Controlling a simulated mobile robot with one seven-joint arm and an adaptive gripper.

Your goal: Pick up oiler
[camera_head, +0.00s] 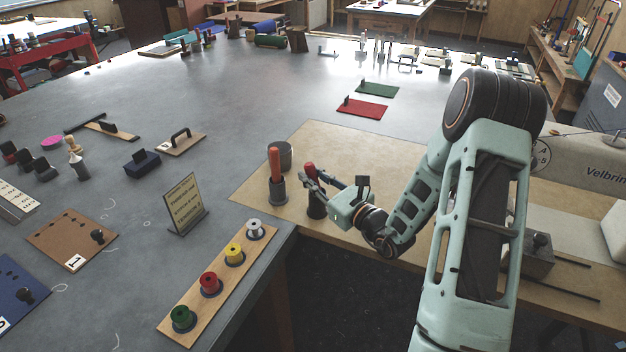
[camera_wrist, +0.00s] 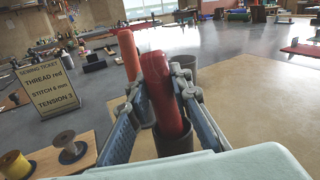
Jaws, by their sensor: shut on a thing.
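My gripper (camera_head: 313,177) is shut on a red-handled tool (camera_head: 309,168) at the near edge of the tan board. In the wrist view the red handle (camera_wrist: 160,88) stands between the two fingers, and its lower end is in or behind a dark cup (camera_wrist: 174,141). I cannot tell whether it is lifted. A second, orange-red handled tool (camera_head: 275,161) stands upright in a dark holder (camera_head: 278,190) just left of it. It also shows behind the left finger in the wrist view (camera_wrist: 129,54). Neither is labelled, so I cannot tell by name which is the oiler.
A grey cup (camera_head: 286,154) stands behind the two tools. A sign (camera_head: 184,204) reads thread red, stitch 6 mm, tension 3. A wooden strip (camera_head: 222,285) holds several spools at the near table edge. A sewing machine (camera_head: 590,160) is at right. The tan board (camera_head: 345,145) is clear behind.

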